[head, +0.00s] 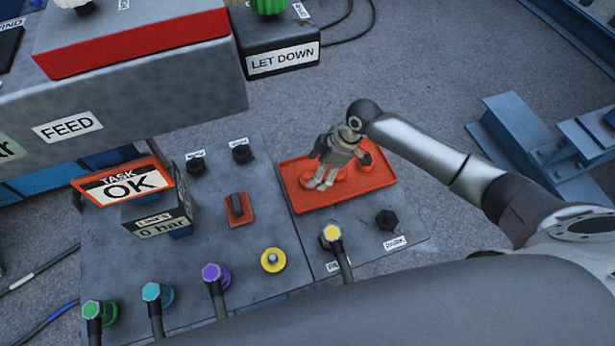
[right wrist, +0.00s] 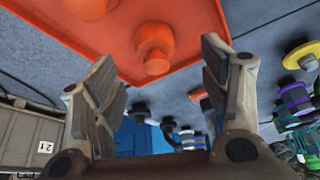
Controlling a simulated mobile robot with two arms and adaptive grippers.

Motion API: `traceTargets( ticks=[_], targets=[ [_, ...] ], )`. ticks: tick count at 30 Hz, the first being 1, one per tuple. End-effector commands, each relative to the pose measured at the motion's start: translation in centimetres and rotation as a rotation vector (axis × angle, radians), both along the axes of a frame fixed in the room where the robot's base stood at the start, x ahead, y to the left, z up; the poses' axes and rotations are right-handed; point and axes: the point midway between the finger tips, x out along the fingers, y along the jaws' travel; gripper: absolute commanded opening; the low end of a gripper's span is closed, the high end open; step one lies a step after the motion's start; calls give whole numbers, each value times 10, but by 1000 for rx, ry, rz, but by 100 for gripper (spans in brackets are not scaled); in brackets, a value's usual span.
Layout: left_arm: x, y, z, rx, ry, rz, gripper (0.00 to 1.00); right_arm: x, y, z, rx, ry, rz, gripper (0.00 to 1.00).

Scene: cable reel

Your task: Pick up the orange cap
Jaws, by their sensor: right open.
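An orange tray (head: 300,200) lies on the right part of the grey panel and holds orange caps. My right gripper (head: 324,180) is open over the tray, fingers pointing down. In the right wrist view, an orange cap (right wrist: 154,45) shows between the open fingers, beyond their tips, with the tray (right wrist: 60,32) around it. A second cap (right wrist: 90,8) is cut off at the top edge. I cannot tell if the fingers touch a cap. My left gripper is not in view.
A yellow-capped connector (head: 332,234) with a cable and a black knob (head: 387,219) stand in front of the tray. A box marked LET DOWN (head: 282,60) stands behind it. Green, cyan and purple connectors and a TASK OK sign (head: 128,184) are on the left.

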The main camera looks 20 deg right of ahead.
Motion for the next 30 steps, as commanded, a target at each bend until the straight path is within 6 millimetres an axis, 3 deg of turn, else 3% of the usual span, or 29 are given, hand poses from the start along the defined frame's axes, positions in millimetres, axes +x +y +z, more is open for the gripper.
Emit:
traceTargets(
  ticks=[5,14,23,30],
  targets=[
    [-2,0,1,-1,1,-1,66,3,6,-10,-1,1,0,69],
    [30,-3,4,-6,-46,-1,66,13,22,-44,-2,1,-1,69],
    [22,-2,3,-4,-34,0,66,15,24,-49,-3,-1,0,69],
    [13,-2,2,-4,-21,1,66,15,24,-49,-3,-1,-1,42]
  ],
)
